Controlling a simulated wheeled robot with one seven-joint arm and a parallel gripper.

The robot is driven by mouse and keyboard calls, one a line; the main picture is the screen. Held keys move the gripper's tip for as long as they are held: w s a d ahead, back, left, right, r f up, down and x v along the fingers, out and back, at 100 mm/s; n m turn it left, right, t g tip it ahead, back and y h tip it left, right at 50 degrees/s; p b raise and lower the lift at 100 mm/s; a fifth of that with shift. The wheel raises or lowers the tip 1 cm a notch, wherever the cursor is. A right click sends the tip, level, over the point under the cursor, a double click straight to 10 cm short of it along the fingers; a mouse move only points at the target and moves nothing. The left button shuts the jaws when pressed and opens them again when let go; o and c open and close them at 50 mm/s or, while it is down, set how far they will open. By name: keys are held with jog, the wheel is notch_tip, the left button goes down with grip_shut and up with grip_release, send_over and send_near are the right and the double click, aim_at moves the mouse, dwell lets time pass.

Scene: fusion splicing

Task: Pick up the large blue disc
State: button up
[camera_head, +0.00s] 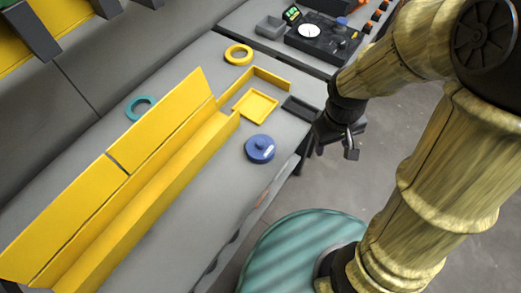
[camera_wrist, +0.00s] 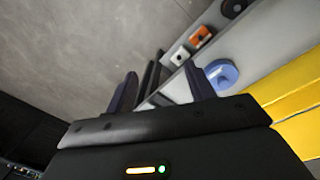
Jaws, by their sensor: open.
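The large blue disc (camera_head: 260,150), with a small raised knob on top, lies flat on the grey bench near its front edge. It also shows in the wrist view (camera_wrist: 222,75), just right of my right-hand finger. My gripper (camera_head: 337,148) hangs beyond the bench's edge, to the right of the disc and apart from it. In the wrist view my gripper (camera_wrist: 160,82) has its two dark fingers spread, with nothing held between them.
A yellow angled rack (camera_head: 150,190) runs along the bench left of the disc. A yellow tray (camera_head: 256,104), dark tray (camera_head: 300,108), yellow ring (camera_head: 238,54) and teal ring (camera_head: 140,107) lie around. A black device (camera_head: 325,40) stands farther back. The bench in front of the rack is clear.

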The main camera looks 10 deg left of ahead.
jog(key=s+a+f+n+t+h+b, duration=0.2)
jog(key=a+f+n+t, duration=0.1)
jog(key=a+n, duration=0.4)
jog(key=s+a+f+n+t+h+b, duration=0.2)
jog(key=a+f+n+t, duration=0.1)
jog(key=a+n, duration=0.5)
jog(key=s+a+f+n+t+h+b, duration=0.2)
jog(key=a+n, duration=0.6)
jog(key=a, duration=0.4)
notch_tip(320, 180, down, 2)
jog(key=shift+a+f+t, duration=0.1)
jog(key=shift+a+t, duration=0.25)
jog(key=shift+t, duration=0.55)
send_near(259, 143)
jog(key=x, duration=0.5)
jog(key=shift+d, duration=0.4)
jog(key=shift+w+f, duration=0.1)
jog(key=shift+w, duration=0.05)
jog(key=x, duration=0.5)
jog(key=shift+w+a, duration=0.15)
